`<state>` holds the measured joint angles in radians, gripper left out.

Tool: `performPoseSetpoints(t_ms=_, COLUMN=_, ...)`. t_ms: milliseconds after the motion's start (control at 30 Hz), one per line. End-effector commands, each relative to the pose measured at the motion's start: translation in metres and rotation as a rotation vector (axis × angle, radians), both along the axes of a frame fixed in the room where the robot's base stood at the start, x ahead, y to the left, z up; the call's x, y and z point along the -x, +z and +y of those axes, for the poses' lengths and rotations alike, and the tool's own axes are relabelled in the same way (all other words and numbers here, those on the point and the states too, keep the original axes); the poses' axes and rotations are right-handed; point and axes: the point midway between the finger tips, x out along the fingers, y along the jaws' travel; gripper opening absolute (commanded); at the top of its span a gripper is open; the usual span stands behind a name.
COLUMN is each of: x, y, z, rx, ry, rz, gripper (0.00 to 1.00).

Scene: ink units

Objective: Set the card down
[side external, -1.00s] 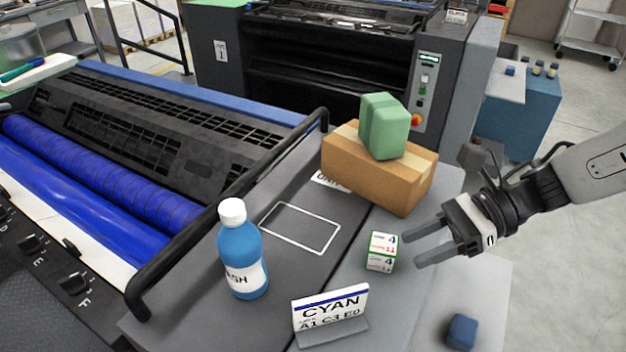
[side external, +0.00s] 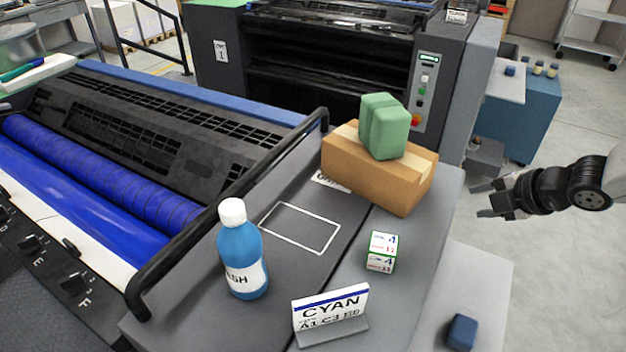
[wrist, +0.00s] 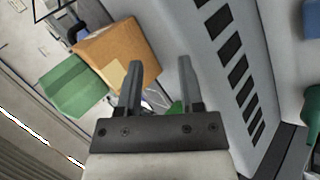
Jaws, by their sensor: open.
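The white card (side external: 332,306) with a blue stripe and the word CYAN stands propped in a grey holder (side external: 334,333) at the front of the grey work surface. It leans back a little. My gripper (side external: 483,201) is off to the right, past the surface's right edge and well clear of the card. Its two fingers are apart with nothing held between them. The wrist view also shows my gripper (wrist: 160,63) open. I cannot make out the card in the wrist view.
A blue bottle (side external: 241,262) stands left of a white outlined rectangle (side external: 300,228), which is empty. A small printed cube (side external: 381,252) stands behind the card. A cardboard box (side external: 365,172) carries a green block (side external: 384,126). A dark blue block (side external: 462,332) lies at lower right.

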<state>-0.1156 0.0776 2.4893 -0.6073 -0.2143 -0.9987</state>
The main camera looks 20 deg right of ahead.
Motion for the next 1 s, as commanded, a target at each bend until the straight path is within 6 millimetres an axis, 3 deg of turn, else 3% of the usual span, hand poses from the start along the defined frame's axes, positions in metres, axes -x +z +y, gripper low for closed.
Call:
performPoseSetpoints(t_ms=300, x=0.039, y=-0.023, z=-0.050, rx=-0.332, ry=-0.769, rz=0.293, gripper=0.48)
performPoseSetpoints(t_ms=600, x=0.084, y=-0.037, z=-0.066, rx=-0.590, ry=-1.396, rz=0.494, gripper=0.48)
performPoseSetpoints(t_ms=767, x=0.095, y=-0.039, z=-0.066, rx=-0.647, ry=-1.551, rz=0.540, gripper=0.48)
performPoseSetpoints(t_ms=1000, x=0.098, y=-0.039, z=-0.066, rx=-0.658, ry=-1.583, rz=0.548, gripper=0.48)
